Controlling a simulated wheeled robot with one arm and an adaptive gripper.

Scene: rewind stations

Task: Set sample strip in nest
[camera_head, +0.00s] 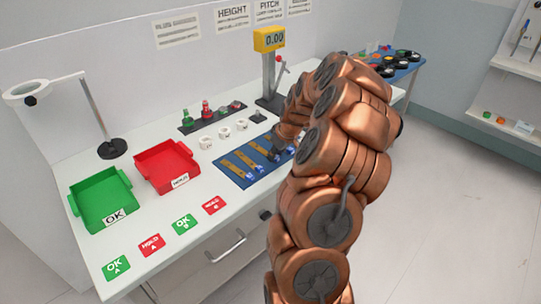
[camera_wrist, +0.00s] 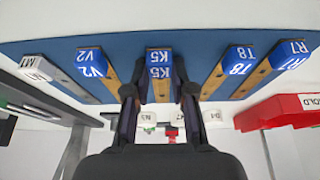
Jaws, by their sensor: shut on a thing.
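Several brown sample strips with blue labels lie side by side on a blue mat (camera_head: 229,175). In the wrist view their labels read V2 (camera_wrist: 91,63), K5 (camera_wrist: 159,64), T8 (camera_wrist: 239,60) and R7 (camera_wrist: 290,56). My gripper (camera_wrist: 159,97) has one finger on each side of the K5 strip and is shut on it. The K5 strip is level with its neighbours, and I cannot tell whether it is lifted. In the head view my gripper (camera_head: 281,146) is over the mat, and my arm hides the mat's right part. I cannot make out a distinct nest.
A red tray (camera_head: 165,168) and a green tray (camera_head: 101,199) stand left of the mat. White labelled cups (camera_head: 224,132) stand behind it. A yellow-topped gauge (camera_head: 269,40) stands at the back. A lamp (camera_head: 111,148) stands at the left.

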